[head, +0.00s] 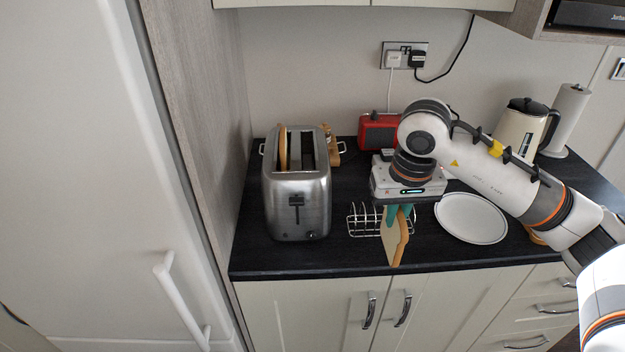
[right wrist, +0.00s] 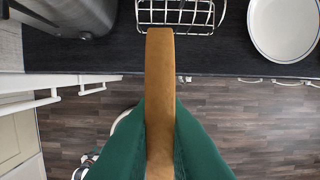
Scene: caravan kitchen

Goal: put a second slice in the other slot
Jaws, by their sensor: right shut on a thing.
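A steel toaster (head: 297,190) stands on the dark worktop at the left, with two long slots on top. One slice of bread (head: 283,148) stands in its left slot and sticks up above it. The right slot (head: 307,150) looks empty. My right gripper (head: 398,214) has green fingers and is shut on a second slice of bread (head: 396,240). The slice hangs upright below the fingers, near the worktop's front edge and to the right of the toaster. In the right wrist view, the slice (right wrist: 160,90) shows edge-on between both fingers. My left gripper is not in view.
A wire toast rack (head: 362,222) stands behind the held slice, and a white plate (head: 471,218) lies to its right. A red radio (head: 377,131), a kettle (head: 522,130) and a paper roll (head: 568,115) stand at the back. A tall white door bounds the left.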

